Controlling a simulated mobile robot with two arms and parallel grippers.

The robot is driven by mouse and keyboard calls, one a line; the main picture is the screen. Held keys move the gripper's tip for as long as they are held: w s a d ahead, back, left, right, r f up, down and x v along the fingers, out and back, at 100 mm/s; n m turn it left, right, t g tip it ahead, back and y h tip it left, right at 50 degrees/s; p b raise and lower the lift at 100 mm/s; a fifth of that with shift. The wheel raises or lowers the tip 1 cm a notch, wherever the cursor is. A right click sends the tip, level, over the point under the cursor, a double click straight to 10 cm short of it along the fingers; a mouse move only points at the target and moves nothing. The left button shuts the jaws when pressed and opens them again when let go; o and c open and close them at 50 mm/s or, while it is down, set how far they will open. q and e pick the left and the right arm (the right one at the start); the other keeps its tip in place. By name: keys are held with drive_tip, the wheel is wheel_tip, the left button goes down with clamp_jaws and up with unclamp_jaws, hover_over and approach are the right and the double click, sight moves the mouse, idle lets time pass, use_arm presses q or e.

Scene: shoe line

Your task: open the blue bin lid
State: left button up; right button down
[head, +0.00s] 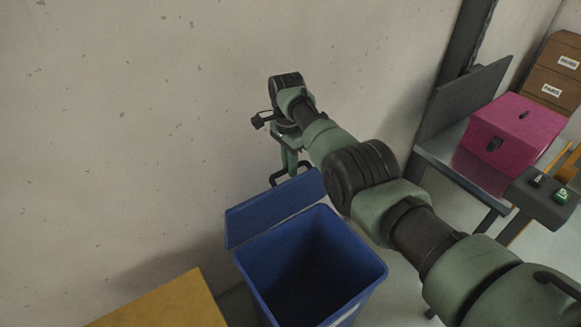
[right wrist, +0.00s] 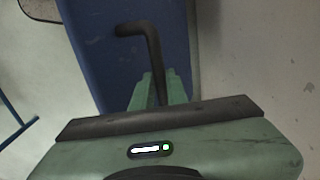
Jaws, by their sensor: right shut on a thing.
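The blue bin (head: 310,262) stands against the wall, its open mouth showing a dark inside. Its blue lid (head: 272,208) is raised at the back edge of the bin, tilted up on the wall side. My right gripper (head: 290,165) is at the top edge of the lid, shut on the black lid handle (head: 279,181). In the right wrist view the green fingers (right wrist: 160,90) close around the bent black handle (right wrist: 152,45), with the blue lid (right wrist: 95,50) behind it. My left gripper is not in view.
A yellow surface (head: 165,304) is at the lower left, beside the bin. At the right, a pink box (head: 515,130) stands on a grey table, with brown labelled boxes (head: 557,78) behind and a dark control box (head: 543,198) in front. The wall is close behind the lid.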

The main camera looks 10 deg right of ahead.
drive_tip(key=shift+s+f, duration=0.15)
drive_tip(key=shift+f, duration=0.2)
drive_tip(key=c, duration=1.5)
unclamp_jaws()
drive_tip(key=shift+a, duration=0.1)
drive_tip(key=shift+o, duration=0.5)
drive_tip(key=shift+w+f, duration=0.1)
drive_tip(key=shift+w, duration=0.25)
drive_tip(key=shift+r, duration=0.55)
wheel_tip(320, 180, up, 7)
drive_tip(key=b, duration=0.1)
drive_tip(key=shift+w+f, duration=0.15)
drive_tip(key=shift+w, duration=0.1)
